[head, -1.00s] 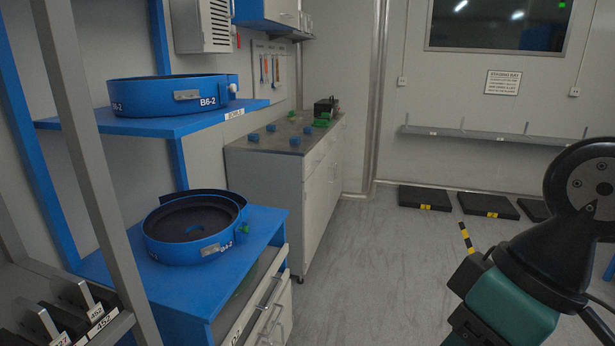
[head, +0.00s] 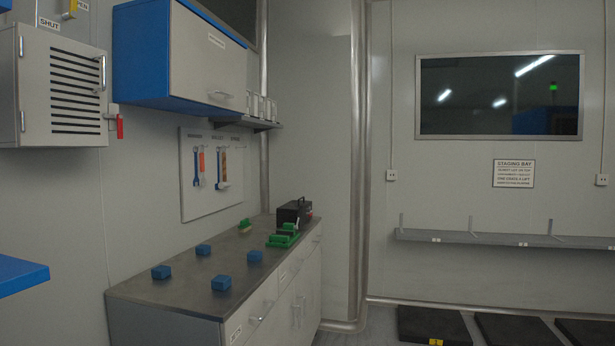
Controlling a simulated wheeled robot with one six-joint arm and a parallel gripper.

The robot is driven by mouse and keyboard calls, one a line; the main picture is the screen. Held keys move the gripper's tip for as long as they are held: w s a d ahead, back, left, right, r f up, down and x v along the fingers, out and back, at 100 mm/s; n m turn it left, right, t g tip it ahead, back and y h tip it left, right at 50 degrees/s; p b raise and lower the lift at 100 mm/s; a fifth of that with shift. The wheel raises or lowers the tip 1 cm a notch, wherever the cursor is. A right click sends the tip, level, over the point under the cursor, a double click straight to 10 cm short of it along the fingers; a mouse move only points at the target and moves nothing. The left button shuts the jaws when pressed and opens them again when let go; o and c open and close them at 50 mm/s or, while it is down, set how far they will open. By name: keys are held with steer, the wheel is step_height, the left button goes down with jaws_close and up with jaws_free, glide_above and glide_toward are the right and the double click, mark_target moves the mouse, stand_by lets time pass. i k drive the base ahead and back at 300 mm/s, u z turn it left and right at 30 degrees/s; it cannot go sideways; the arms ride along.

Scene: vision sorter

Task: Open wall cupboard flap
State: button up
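The wall cupboard (head: 178,52) is a blue box high on the left wall, above the workbench. Its pale grey flap (head: 208,58) faces right and hangs down shut, with a small label on its upper part. A bar handle (head: 220,95) sits at the flap's lower edge. My gripper and arm do not show in the head view now, so I cannot see how the gripper stands relative to the flap.
Below stands a workbench (head: 160,290) with several blue blocks, green parts and a black box (head: 293,212). A louvred cabinet (head: 65,90) is left of the cupboard; a tool board (head: 212,170) hangs below it. A blue shelf edge (head: 20,275) juts in at left. Black floor pads (head: 435,325) lie at right.

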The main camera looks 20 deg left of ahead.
mark_target(206, 67)
steer(key=u, duration=0.3)
steer(key=i, duration=2)
steer(key=u, duration=0.65)
